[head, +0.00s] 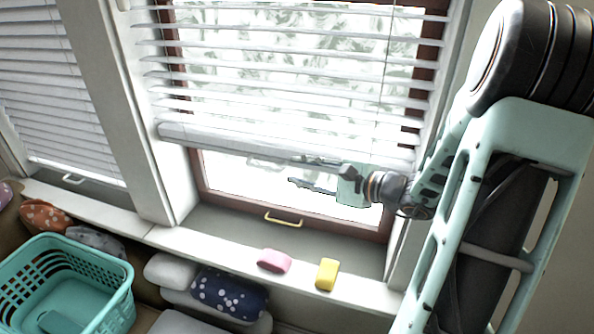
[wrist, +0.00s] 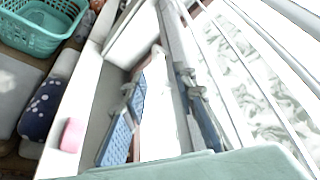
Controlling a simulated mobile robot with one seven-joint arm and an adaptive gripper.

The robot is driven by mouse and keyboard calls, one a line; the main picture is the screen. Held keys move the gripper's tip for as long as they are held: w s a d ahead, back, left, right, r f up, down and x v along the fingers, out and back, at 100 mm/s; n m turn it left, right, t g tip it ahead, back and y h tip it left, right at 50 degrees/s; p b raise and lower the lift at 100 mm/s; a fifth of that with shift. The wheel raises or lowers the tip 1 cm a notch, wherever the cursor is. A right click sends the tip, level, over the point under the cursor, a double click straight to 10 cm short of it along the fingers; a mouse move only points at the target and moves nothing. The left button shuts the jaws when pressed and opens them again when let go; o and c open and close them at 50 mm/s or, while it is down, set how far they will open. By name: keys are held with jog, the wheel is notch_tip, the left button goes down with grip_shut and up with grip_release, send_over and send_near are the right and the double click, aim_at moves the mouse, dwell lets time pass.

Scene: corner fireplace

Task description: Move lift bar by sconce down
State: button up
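The lift bar (head: 230,137) is the thick white bottom rail of the raised blind in the middle window. It hangs slightly tilted, well above the sill. My gripper (head: 298,173) is at the right half of the bar, just below its lower edge, fingers pointing left. The fingers are apart, with bright window showing between them. In the wrist view the gripper (wrist: 160,112) is also open, and the bar (wrist: 178,45) runs behind the right finger. I cannot tell whether that finger touches it. No sconce shows.
A pink block (head: 274,260) and a yellow block (head: 327,274) lie on the window ledge (head: 210,250). A teal basket (head: 115,285) and cushions (head: 230,293) are at lower left. Another blind (head: 60,100) hangs lower at left.

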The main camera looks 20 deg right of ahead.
aim_at(269, 169)
jog(key=p+x, duration=0.2)
jog(key=x, duration=0.2)
jog(key=f+p+x, duration=0.1)
jog(key=p+x, duration=0.1)
jog(key=x, duration=0.2)
jog(key=p+x, duration=0.2)
jog(key=x, duration=0.2)
jog(key=shift+w+f, duration=0.1)
jog(key=shift+f, duration=0.15)
grip_shut()
